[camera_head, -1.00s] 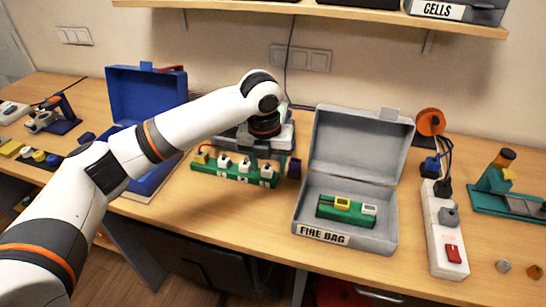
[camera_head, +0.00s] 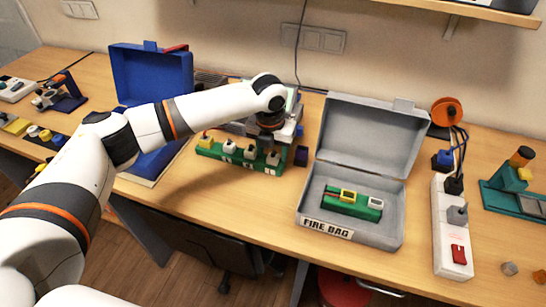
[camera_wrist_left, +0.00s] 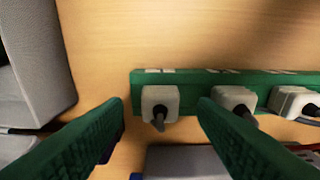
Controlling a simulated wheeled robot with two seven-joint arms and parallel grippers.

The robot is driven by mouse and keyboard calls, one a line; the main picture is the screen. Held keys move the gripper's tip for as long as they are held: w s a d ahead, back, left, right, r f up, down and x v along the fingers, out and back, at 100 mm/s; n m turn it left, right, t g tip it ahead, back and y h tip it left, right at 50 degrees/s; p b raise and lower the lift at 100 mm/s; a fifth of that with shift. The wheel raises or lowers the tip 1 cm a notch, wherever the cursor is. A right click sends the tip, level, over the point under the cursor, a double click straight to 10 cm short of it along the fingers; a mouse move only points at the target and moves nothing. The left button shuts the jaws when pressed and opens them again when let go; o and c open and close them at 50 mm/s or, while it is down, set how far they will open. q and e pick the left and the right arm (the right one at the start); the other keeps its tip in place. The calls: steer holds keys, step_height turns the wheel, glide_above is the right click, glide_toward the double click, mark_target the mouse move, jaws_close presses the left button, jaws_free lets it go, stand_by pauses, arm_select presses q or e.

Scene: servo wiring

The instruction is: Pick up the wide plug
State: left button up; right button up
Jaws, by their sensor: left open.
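A green strip (camera_head: 240,157) on the table holds several plugs in a row, with a yellow one (camera_head: 206,142) at its left end. In the left wrist view the strip (camera_wrist_left: 200,78) carries white plugs with dark cables. Which of them is the wide plug I cannot tell for sure. My left gripper (camera_wrist_left: 161,108) is open, its green fingers on either side of the end white plug (camera_wrist_left: 160,98), apart from it in the picture. In the head view the fingers are mostly hidden below my wrist. My right gripper is out of view.
A grey case marked FIRE BAG (camera_head: 354,242) stands open right of the strip, with a green block (camera_head: 350,203) inside. An open blue case (camera_head: 150,82) is at left. A grey device (camera_head: 294,108) sits behind the strip. A white power strip (camera_head: 452,225) is at right.

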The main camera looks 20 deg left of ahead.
mark_target(273, 156)
arm_select(q)
step_height(273, 156, down, 2)
steer(key=shift+w, duration=0.15)
steer(key=shift+f, duration=0.15)
steer(key=c, duration=1)
step_height(273, 156, up, 10)
steer(key=shift+r+b, duration=0.1)
steer(key=shift+b, duration=0.6)
steer(key=shift+c, duration=0.2)
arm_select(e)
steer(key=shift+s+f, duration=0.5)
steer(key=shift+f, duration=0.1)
